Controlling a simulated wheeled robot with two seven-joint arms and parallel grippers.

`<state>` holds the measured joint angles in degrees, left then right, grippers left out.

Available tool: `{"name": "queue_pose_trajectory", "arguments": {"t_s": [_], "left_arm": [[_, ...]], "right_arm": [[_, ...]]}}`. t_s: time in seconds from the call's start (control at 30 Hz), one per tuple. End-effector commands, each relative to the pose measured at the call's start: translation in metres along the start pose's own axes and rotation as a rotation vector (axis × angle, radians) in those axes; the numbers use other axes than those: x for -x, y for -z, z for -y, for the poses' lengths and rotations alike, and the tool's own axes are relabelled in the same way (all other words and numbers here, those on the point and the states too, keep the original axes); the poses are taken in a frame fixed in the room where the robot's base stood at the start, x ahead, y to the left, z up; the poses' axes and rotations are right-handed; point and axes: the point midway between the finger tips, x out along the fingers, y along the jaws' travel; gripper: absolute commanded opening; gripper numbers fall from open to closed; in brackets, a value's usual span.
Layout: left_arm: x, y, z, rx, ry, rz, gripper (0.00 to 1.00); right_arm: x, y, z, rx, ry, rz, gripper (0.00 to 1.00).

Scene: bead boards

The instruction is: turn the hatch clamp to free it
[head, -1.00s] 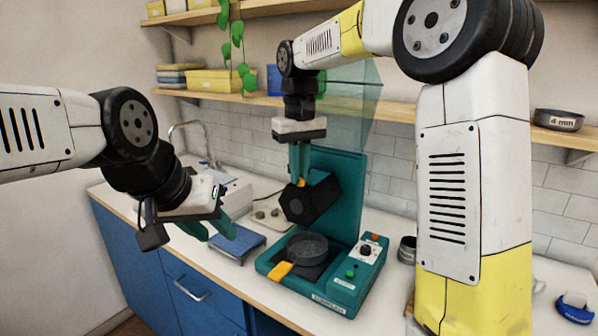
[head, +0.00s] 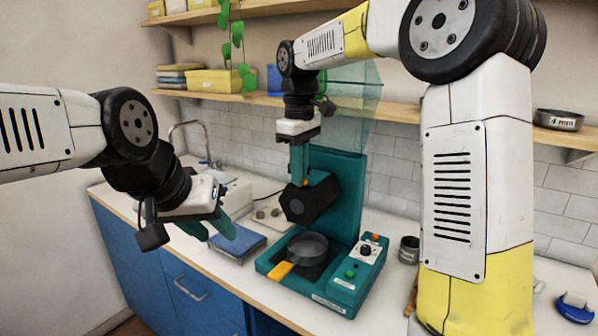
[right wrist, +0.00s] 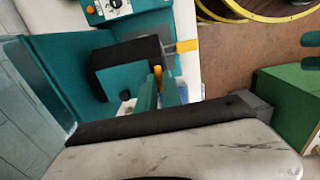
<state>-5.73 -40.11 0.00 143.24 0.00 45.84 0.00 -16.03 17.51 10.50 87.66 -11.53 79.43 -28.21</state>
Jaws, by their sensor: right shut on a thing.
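The teal machine (head: 341,294) stands on the counter with a black block (head: 313,200) on its upright back. A small orange piece, which looks like the hatch clamp (head: 304,183), shows at the block's top; it also shows in the right wrist view (right wrist: 157,73). My right gripper (head: 301,178) points down and is shut on this orange piece. Its teal fingers hide part of the clamp. A clear panel (head: 348,105) stands up behind that gripper. My left gripper (head: 219,236) is open and empty, left of the machine.
A dark round dish (head: 307,246) with an orange tab (head: 280,270) sits on the machine's base. A control box (head: 358,265) is at its right. A shelf (head: 395,108) runs behind my right arm.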

Motion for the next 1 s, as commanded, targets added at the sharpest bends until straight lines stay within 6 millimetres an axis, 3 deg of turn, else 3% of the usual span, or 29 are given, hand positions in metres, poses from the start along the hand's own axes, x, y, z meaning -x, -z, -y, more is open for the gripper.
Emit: {"name": "queue_pose_trajectory", "arguments": {"t_s": [0.37,0.4,0.5,0.83,1.0], "left_arm": [[0.000,0.000,0.000,0.000,0.000,0.000,0.36],[0.000,0.000,0.000,0.000,0.000,0.000,0.36],[0.000,0.000,0.000,0.000,0.000,0.000,0.36],[0.000,0.000,0.000,0.000,0.000,0.000,0.36],[0.000,0.000,0.000,0.000,0.000,0.000,0.36]], "right_arm": [[0.001,0.000,0.000,0.005,-0.003,-0.002,0.00],[0.001,0.000,0.000,0.005,-0.003,-0.002,0.18],[0.001,0.000,0.000,0.004,-0.002,-0.002,0.32],[0.003,0.000,0.000,0.003,-0.002,-0.001,0.32],[0.026,0.001,-0.001,0.003,-0.004,-0.005,0.32]]}}
